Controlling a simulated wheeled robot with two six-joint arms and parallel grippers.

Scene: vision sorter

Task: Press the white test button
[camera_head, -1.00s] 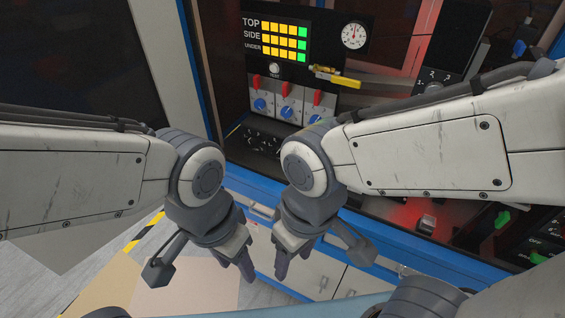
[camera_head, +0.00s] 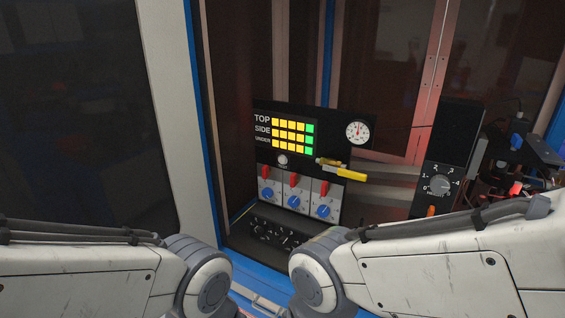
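The white test button (camera_head: 283,160) is a small round knob on the black control panel (camera_head: 340,127), below the rows of yellow and green lights (camera_head: 293,133) and above the red switches. A small label sits under it. Nothing covers it. Both my arms show only up to their grey wrist joints at the bottom of the view, below and in front of the panel. Both grippers are below the picture's edge, so their state does not show. Neither arm touches the panel.
Beside the button a yellow valve handle (camera_head: 350,175) sticks out. Below are red switches (camera_head: 293,180) and blue knobs (camera_head: 293,202). A round gauge (camera_head: 358,132) is at the upper right. A black dial box (camera_head: 447,160) stands to the right. A pale post (camera_head: 178,110) is at left.

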